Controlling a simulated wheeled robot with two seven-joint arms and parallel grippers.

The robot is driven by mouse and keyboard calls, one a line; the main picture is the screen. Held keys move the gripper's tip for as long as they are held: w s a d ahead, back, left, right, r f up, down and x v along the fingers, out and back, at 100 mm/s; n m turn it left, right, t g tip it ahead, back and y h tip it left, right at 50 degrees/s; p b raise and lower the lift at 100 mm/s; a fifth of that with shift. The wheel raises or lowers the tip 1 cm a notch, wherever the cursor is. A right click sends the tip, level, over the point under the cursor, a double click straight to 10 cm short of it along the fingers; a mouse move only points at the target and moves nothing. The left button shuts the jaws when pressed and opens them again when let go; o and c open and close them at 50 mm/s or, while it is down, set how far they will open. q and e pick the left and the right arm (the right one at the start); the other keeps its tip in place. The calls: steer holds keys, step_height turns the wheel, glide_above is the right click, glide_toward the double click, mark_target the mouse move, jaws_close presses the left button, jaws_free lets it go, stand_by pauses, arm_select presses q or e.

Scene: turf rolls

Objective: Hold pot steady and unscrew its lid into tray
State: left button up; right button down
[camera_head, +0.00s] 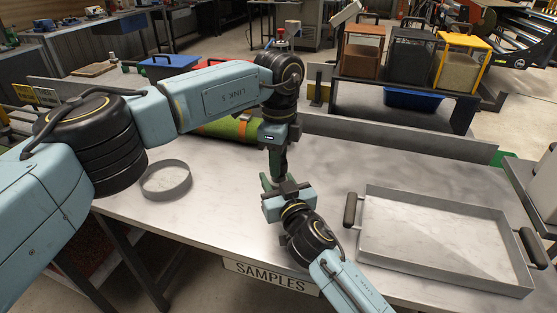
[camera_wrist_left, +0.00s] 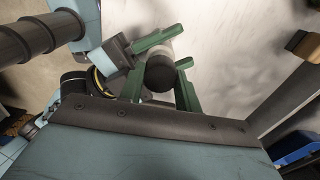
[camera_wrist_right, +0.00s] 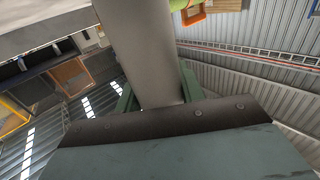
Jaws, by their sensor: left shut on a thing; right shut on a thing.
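The pot is a grey cylinder (camera_wrist_right: 150,55) that fills the middle of the right wrist view. Its dark round lid (camera_wrist_left: 158,76) shows in the left wrist view, with the paler pot body (camera_wrist_left: 170,48) beyond it. My left gripper (camera_head: 279,166) comes down from above and is shut on the lid. My right gripper (camera_head: 273,184) comes from the table's front and is shut on the pot body below. In the head view the fingers hide most of the pot. The shallow grey tray (camera_head: 430,232) with black handles lies at the right, empty.
A round grey ring-shaped dish (camera_head: 166,180) stands at the left of the table. A green turf roll (camera_head: 228,129) lies behind my left arm. A rack with several handled boxes (camera_head: 410,55) stands behind. The table between pot and tray is clear.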

arm_select(q)
steer(key=shift+r, duration=2)
arm_select(e)
steer(key=c, duration=0.8)
jaws_free()
